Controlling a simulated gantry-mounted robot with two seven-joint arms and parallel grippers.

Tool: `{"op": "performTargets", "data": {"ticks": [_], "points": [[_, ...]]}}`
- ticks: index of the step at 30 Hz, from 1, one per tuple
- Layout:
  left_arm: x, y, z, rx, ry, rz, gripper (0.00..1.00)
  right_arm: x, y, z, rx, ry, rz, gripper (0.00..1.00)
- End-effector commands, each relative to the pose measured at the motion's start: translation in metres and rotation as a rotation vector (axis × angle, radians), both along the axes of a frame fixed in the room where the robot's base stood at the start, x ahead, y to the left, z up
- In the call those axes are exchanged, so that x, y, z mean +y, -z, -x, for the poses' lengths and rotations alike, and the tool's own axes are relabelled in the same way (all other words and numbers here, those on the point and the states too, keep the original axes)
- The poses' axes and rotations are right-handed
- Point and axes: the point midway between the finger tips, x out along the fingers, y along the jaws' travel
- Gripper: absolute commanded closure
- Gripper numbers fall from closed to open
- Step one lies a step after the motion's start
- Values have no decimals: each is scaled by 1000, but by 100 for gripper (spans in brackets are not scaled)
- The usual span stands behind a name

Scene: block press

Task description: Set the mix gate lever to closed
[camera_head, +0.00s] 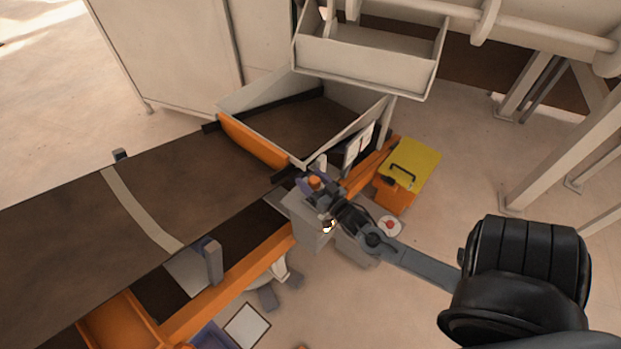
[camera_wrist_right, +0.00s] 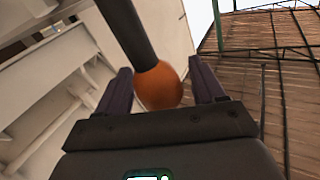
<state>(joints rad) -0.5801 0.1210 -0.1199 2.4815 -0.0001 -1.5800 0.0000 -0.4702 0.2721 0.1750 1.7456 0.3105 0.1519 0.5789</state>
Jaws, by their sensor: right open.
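The mix gate lever shows in the right wrist view as a dark rod with an orange ball knob (camera_wrist_right: 158,87) at its end. My right gripper (camera_wrist_right: 160,80) is open, with one finger on each side of the knob and a gap visible at both sides. In the head view the small orange knob (camera_head: 315,182) shows between the fingers of my right gripper (camera_head: 316,179), above a grey box beside the conveyor. The gripper and wrist hide most of the lever there. My left gripper is not in view.
A dark conveyor belt (camera_head: 75,215) runs to a hopper with pale walls (camera_head: 347,137). A pale tray (camera_head: 365,65) hangs above it. A yellow-topped orange box (camera_head: 414,163) and a red button on a pale disc (camera_head: 389,226) are close to my right arm.

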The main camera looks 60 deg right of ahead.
Motion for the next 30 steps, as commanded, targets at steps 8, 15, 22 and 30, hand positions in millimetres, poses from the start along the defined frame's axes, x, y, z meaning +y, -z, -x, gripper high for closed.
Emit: {"op": "performTargets", "data": {"ticks": [8, 15, 22, 30], "points": [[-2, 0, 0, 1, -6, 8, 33, -3, 0, -9, 0, 0, 1, 31], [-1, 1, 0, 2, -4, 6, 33, -3, 0, -8, 0, 0, 0, 41], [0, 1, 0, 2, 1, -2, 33, -3, 0, -8, 0, 0, 0, 76], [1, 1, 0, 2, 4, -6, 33, -3, 0, -8, -1, -1, 0, 100]]}}
